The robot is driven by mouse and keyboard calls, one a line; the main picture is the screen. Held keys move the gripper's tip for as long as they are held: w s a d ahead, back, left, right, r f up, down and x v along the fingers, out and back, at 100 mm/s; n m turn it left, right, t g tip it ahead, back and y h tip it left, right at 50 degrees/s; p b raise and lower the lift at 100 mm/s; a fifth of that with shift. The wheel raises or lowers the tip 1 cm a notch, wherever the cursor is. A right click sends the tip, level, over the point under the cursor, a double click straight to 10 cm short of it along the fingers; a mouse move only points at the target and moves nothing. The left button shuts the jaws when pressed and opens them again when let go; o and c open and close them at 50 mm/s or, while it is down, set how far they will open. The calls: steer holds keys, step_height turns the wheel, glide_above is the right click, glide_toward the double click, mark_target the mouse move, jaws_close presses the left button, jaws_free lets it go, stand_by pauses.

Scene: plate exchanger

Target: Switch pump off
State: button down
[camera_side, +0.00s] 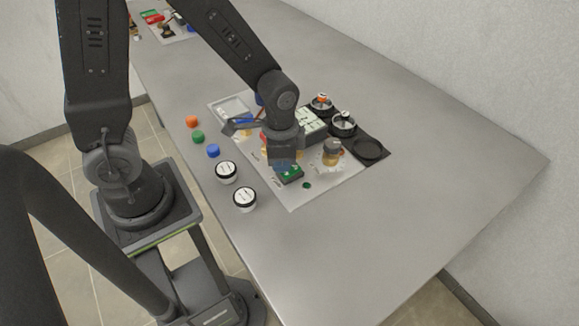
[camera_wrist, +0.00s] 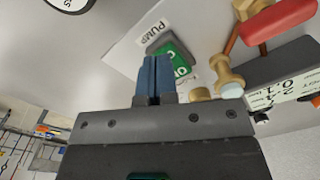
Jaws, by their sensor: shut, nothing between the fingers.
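The pump switch is a green rocker in a grey housing. It shows in the wrist view (camera_wrist: 178,52) beside the printed word PUMP (camera_wrist: 155,29), with a white mark partly visible on its face. In the side view the switch (camera_side: 291,175) sits on the light panel, just below my gripper. My gripper (camera_side: 284,165) points down, its fingers shut and empty. In the wrist view the blue fingertips (camera_wrist: 157,66) overlap the near part of the green rocker and hide some of it. I cannot tell whether they touch it.
A red-handled valve (camera_wrist: 278,18) and brass fittings (camera_wrist: 226,75) stand right of the switch in the wrist view. Two white-topped round containers (camera_side: 226,171) (camera_side: 245,198) and orange, green and blue caps stand left of the panel. The table's right side is clear.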

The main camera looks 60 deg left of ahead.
steer(key=shift+r, duration=2.85)
step_height(320, 180, up, 9)
steer(key=n+t, duration=0.3)
glide_above(281, 174)
steer(key=s+a, duration=0.2)
steer(key=s, duration=0.1)
steer(key=s+r+n+t, duration=0.2)
steer(key=s+r+n, duration=0.1)
steer(key=s+r, duration=0.1)
steer(key=shift+s+a+r+t, duration=0.3)
steer(key=shift+s+a+r, duration=0.05)
steer(key=shift+s+r, duration=0.1)
steer(key=shift+w, duration=0.1)
